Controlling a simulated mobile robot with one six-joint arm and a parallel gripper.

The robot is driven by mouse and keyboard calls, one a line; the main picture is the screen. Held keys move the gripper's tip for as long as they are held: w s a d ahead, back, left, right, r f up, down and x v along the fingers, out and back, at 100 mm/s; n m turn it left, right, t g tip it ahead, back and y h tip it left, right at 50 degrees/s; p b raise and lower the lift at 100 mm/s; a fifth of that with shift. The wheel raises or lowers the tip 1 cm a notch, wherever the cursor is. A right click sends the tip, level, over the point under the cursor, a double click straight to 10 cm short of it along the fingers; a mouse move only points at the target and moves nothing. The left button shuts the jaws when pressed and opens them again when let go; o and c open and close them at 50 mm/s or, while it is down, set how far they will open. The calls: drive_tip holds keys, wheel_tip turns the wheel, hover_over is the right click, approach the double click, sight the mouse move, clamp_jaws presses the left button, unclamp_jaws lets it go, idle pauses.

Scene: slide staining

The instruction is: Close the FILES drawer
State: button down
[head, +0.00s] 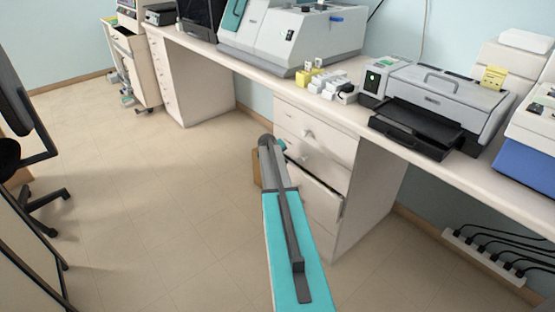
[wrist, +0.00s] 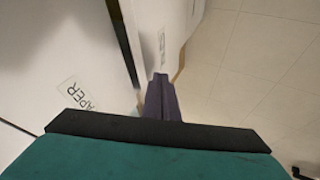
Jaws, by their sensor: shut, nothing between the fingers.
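The white drawer unit (head: 283,112) stands under the bench in the head view. In the wrist view, one white front carries a PAPER label (wrist: 85,95).
A brownish panel (head: 257,168) shows left of my arm by the drawers. Open floor (head: 150,200) lies to the left. An office chair (head: 25,150) stands at the far left. The bench (head: 262,68) carries machines, including a printer (head: 440,100). A power strip (head: 485,258) lies at the right.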

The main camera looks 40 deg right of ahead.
drive_tip(key=s+a+r, duration=0.3)
drive_tip(key=a+r, duration=0.5)
drive_tip(key=shift+a, duration=0.3)
idle(0.3)
drive_tip(key=shift+s, duration=0.1)
